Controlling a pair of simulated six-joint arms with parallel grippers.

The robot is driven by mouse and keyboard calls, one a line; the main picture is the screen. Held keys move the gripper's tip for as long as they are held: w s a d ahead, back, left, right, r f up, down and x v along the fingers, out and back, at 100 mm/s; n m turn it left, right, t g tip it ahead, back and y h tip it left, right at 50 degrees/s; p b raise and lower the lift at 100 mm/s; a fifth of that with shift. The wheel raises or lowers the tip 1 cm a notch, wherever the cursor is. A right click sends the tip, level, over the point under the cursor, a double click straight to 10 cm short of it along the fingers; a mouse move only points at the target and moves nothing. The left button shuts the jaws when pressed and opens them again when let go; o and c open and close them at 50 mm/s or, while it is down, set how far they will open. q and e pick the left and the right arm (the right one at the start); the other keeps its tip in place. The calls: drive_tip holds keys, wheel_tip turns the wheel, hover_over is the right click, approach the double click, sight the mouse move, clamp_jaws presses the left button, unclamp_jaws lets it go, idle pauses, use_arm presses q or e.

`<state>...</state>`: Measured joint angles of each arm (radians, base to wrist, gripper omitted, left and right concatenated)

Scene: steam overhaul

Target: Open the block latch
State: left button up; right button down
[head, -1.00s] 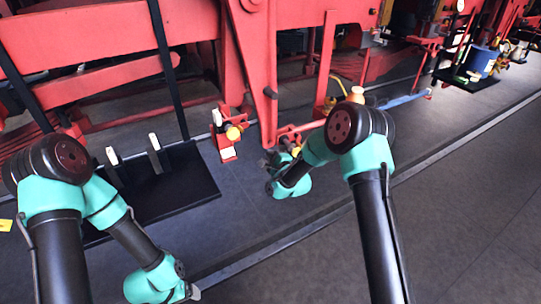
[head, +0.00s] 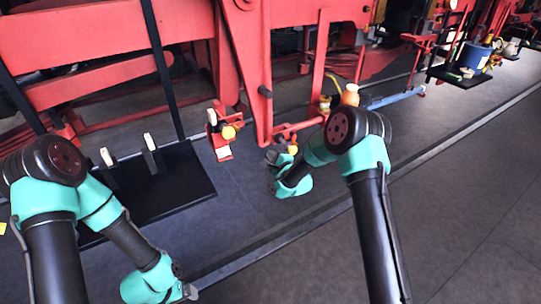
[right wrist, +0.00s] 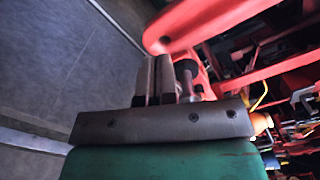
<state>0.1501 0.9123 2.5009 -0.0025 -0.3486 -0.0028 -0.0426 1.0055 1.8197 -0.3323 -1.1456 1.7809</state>
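A red bracket with a yellow knob (head: 229,132) hangs under the red frame in the head view. A second yellow knob (head: 292,150) shows just beside my right gripper (head: 272,158), below the red hanging lever (head: 265,92). I cannot tell for certain which part is the block latch. In the right wrist view my right gripper (right wrist: 155,80) has its two fingers together, with nothing visible between them. A grey, dark-ended pin (right wrist: 187,78) stands close beside the right finger; contact is unclear. My left gripper (head: 188,292) is low at the left, its fingers mostly hidden.
A black hanging tray (head: 190,190) with two pale-topped upright pieces is at the left. A blue bucket (head: 474,56) stands on a dark shelf at the far right. Red beams (head: 90,45) fill the back. The grey floor (head: 460,200) at right is clear.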

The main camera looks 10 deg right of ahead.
drive_tip(key=shift+w+d+f, duration=0.2)
drive_tip(key=shift+d+f, duration=0.2)
drive_tip(key=shift+d, duration=0.15)
drive_tip(key=c, duration=1.8)
unclamp_jaws()
drive_tip(key=o, duration=0.6)
drive_tip(key=v, duration=0.7)
